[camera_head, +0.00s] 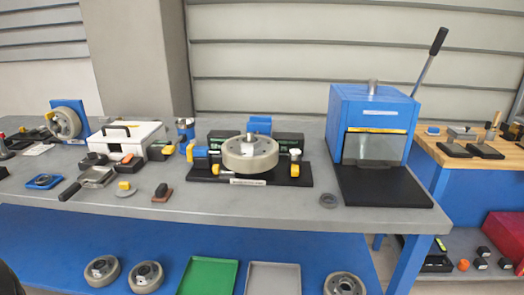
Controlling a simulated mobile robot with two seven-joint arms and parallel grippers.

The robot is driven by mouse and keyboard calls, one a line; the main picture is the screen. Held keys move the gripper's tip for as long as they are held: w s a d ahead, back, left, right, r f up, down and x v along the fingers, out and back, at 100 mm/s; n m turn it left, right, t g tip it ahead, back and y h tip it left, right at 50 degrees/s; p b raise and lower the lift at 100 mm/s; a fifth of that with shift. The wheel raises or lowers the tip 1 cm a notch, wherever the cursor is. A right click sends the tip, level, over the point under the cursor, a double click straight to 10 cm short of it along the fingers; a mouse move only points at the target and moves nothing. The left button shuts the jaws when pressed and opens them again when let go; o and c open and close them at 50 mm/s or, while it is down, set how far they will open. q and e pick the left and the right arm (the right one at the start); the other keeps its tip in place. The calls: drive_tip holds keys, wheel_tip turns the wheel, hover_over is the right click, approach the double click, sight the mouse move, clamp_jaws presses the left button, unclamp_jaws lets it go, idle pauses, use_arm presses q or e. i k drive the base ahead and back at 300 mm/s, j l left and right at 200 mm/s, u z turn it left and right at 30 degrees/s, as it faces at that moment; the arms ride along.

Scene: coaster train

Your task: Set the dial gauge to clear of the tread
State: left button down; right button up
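A grey wheel (250,153) lies flat on a black fixture base (225,173) in the middle of the workbench. A blue part (199,152) with a yellow piece sits close to the wheel's left side; I cannot tell whether it touches the tread. Small yellow-and-black pieces (295,168) stand at the wheel's right. No gauge face is clear at this size, so I cannot tell which part is the dial gauge. Neither of my grippers is in view.
A blue press (375,108) with a raised lever stands at the right. A white case (127,138) and small tools stand left of the fixture. Wheels and trays rest on the blue lower shelf (60,235).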

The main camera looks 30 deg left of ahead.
sight(294, 165)
drive_tip(key=i+l+u, duration=0.15)
drive_tip(key=l+u, duration=0.2)
drive_tip(key=i+l+u, duration=0.15)
drive_tip(key=u, duration=0.25)
drive_tip(key=l+u, duration=0.7)
drive_tip(key=i+l, duration=0.05)
drive_tip(key=l, duration=0.05)
